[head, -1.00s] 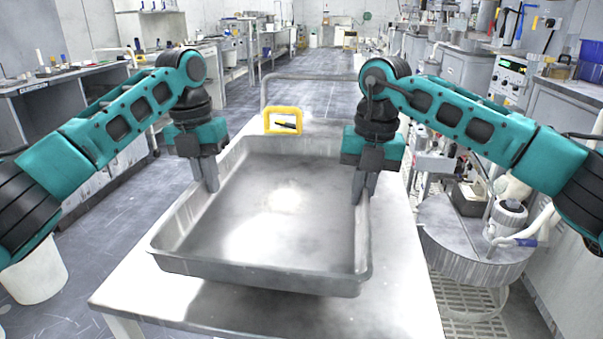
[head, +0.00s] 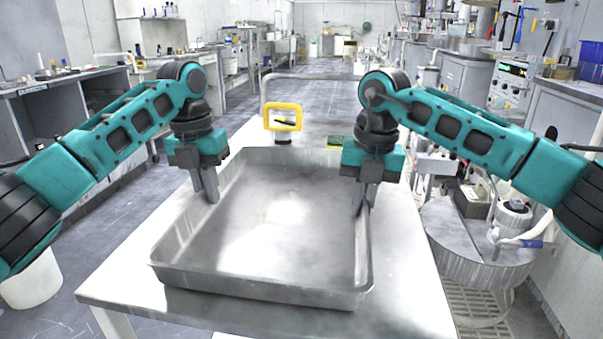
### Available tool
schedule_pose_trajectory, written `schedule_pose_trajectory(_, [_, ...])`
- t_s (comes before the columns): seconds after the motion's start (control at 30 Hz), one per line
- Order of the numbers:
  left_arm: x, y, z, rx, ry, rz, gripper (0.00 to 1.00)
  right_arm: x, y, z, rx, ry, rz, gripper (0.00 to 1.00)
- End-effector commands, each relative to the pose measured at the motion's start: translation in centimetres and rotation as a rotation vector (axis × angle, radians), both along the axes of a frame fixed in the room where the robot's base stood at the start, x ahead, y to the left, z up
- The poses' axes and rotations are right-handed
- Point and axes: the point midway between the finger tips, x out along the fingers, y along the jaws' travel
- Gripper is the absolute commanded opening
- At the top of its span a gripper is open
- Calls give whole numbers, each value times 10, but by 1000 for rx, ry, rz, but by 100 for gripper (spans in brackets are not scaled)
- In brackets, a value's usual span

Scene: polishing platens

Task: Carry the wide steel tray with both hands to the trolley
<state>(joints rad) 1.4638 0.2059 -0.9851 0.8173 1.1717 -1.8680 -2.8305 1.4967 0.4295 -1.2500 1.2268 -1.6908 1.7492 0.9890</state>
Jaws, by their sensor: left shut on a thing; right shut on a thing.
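The wide steel tray (head: 262,285) is a shallow, empty rectangular pan, roughly level, over the pale top of the trolley (head: 420,290). My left gripper (head: 212,200) is shut on the tray's left rim and my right gripper (head: 358,212) is shut on its right rim. Both point downward, toward the far half of the tray's sides. A dark shadow lies along the tray's front edge on the top. I cannot tell whether the tray's underside touches it. The trolley has a grey bar handle (head: 310,76) at its far end.
A yellow frame (head: 283,117) stands behind the tray, and a small green item (head: 336,142) lies near the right gripper. A round grey drum (head: 475,235) stands close on the right, a white bin (head: 32,280) on the left. The aisle floor beyond is clear.

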Motion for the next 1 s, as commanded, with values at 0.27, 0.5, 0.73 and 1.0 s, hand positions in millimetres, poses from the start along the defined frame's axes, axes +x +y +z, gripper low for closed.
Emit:
schedule_pose_trajectory(0.27, [0,1,-5,1,0,2,23,0,-1,-5,-2,1,-2,23])
schedule_pose_trajectory(0.5, [0,0,-5,0,0,1,33,0,0,-5,-1,0,-1,33])
schedule_pose_trajectory(0.73, [1,1,5,0,-2,0,33,0,0,-5,0,0,0,33])
schedule_pose_trajectory(1.0, [1,5,60,-1,-4,1,33,0,0,-5,0,0,0,33])
